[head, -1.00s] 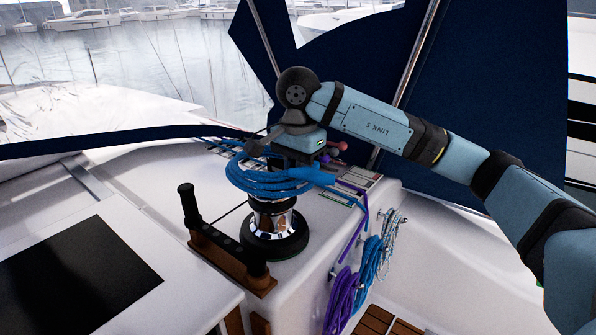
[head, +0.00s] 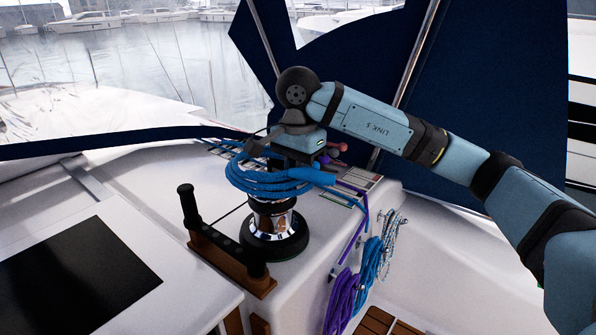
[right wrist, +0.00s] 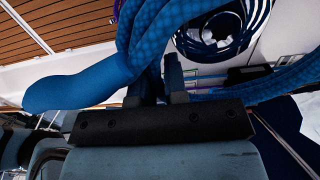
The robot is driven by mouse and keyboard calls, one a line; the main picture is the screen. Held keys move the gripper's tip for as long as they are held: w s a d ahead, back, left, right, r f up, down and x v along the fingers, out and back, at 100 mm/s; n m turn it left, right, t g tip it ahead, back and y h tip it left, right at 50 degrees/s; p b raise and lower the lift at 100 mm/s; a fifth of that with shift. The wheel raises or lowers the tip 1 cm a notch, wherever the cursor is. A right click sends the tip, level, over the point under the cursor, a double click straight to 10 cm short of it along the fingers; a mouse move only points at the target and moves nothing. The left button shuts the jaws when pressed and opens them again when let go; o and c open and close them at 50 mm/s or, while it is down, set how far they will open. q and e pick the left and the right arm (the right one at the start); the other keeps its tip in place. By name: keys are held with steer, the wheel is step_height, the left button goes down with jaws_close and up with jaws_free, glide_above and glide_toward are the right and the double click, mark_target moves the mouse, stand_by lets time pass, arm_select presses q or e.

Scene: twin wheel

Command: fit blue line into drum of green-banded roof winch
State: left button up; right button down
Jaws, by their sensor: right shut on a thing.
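The blue line (head: 262,184) is a looped coil with a thick blue end that points right in the head view. My right gripper (head: 287,163) points down and is shut on the blue line, with its fingertips largely hidden by the loops. The coil is held over the chrome winch drum (head: 272,220), hiding the top of the drum. The winch has a wide black base; I cannot clearly make out its green band. In the right wrist view, the blue line (right wrist: 165,35) passes across the fingers (right wrist: 158,80), and the round winch (right wrist: 222,30) lies beyond. My left gripper is out of view.
A black winch handle on a wooden holder (head: 228,262) stands left of the winch. Purple (head: 341,300), blue (head: 371,265) and white speckled (head: 391,235) coils hang on the cockpit wall at right. Labelled rope clutches (head: 352,190) sit behind. A dark panel (head: 75,275) lies at left.

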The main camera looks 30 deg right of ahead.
steer(key=shift+b, duration=0.45)
stand_by(0.6)
steer(key=shift+f+b, duration=1.4)
steer(key=shift+f, duration=0.35)
steer(key=c, duration=1.1)
jaws_free()
step_height(320, 180, up, 12)
steer(key=shift+r+p, duration=0.25)
steer(key=shift+p, duration=0.15)
steer(key=shift+r, duration=0.6)
steer(key=shift+s, duration=0.1)
